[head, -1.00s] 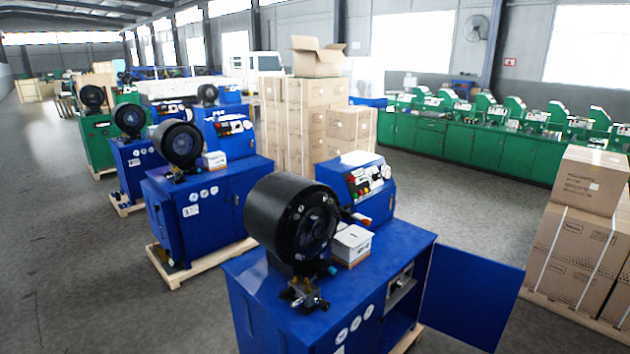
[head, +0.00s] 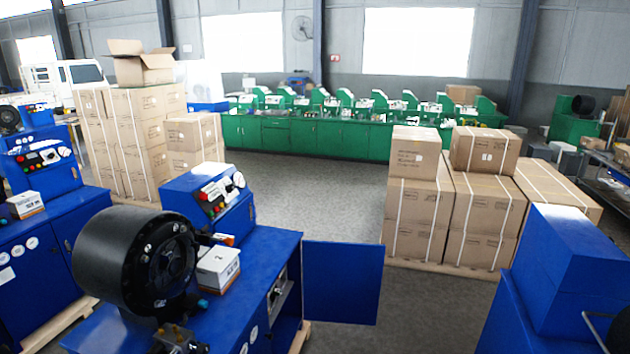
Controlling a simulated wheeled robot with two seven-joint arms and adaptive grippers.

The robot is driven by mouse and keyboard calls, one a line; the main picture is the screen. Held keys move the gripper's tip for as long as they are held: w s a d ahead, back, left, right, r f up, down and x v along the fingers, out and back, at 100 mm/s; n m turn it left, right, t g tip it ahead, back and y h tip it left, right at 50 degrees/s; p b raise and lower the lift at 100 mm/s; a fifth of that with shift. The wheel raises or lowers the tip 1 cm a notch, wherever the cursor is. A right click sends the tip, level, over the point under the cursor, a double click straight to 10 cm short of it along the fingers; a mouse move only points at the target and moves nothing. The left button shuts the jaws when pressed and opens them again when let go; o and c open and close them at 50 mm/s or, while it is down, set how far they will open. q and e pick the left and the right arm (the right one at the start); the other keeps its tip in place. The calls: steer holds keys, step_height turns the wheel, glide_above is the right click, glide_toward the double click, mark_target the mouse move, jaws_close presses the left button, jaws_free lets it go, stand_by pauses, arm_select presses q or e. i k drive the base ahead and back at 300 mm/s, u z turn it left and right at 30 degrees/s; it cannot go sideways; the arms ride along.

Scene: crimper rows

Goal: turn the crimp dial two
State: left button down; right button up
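A blue crimping machine (head: 262,245) stands at the lower left of the head view. Its round black crimping head (head: 135,262) is at its front left. Behind that rises a sloped control panel (head: 218,198) with several coloured buttons and a round white-faced dial (head: 239,180) at its upper right. The dial's markings are too small to read. A small white box (head: 218,267) sits on the machine top between head and panel. Neither of my grippers is in view.
The machine's blue cabinet door (head: 342,283) stands open into the aisle. Strapped cartons (head: 487,205) on a pallet stand at the right, more cartons (head: 140,135) at the back left. Another blue machine (head: 545,275) is at the lower right. Grey floor (head: 310,195) between is clear.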

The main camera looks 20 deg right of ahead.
mark_target(230, 188)
steer(key=z, duration=0.75)
steer(key=i, duration=0.9)
steer(key=z, duration=0.5)
steer(key=i, duration=1.4)
steer(key=u, duration=1.3)
steer(key=i, duration=0.95)
steer(key=u, duration=1.05)
